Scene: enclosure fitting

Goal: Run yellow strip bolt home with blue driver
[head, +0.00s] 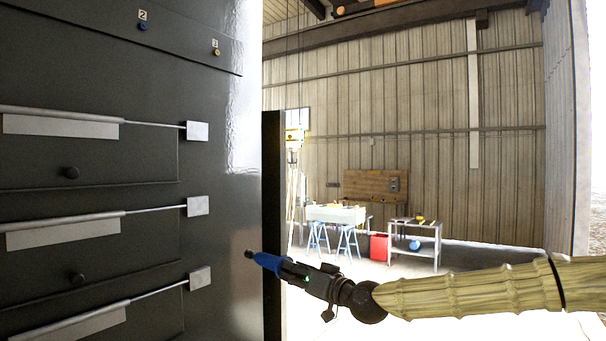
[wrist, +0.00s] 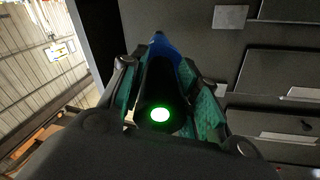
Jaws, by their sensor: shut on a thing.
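The yellow bolt (head: 216,53) sits under the label 3 on the dark strip (head: 85,28) along the top of the cabinet, in the head view. How far it stands out cannot be told. My gripper (head: 291,270) is shut on the blue driver (head: 267,261), well below and to the right of the bolt and apart from it. The driver's dark tip points left toward the cabinet. In the wrist view the teal finger pads of my gripper (wrist: 165,80) flank the blue driver (wrist: 159,44), and a green light glows at its rear. The bolt cannot be made out there.
A blue bolt (head: 143,27) sits under label 2 on the strip. Below are several dark panels with dark knobs (head: 71,172), rods and grey square plates (head: 197,131). A workbench (head: 337,214), red bin (head: 379,247) and cart (head: 414,229) stand far behind.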

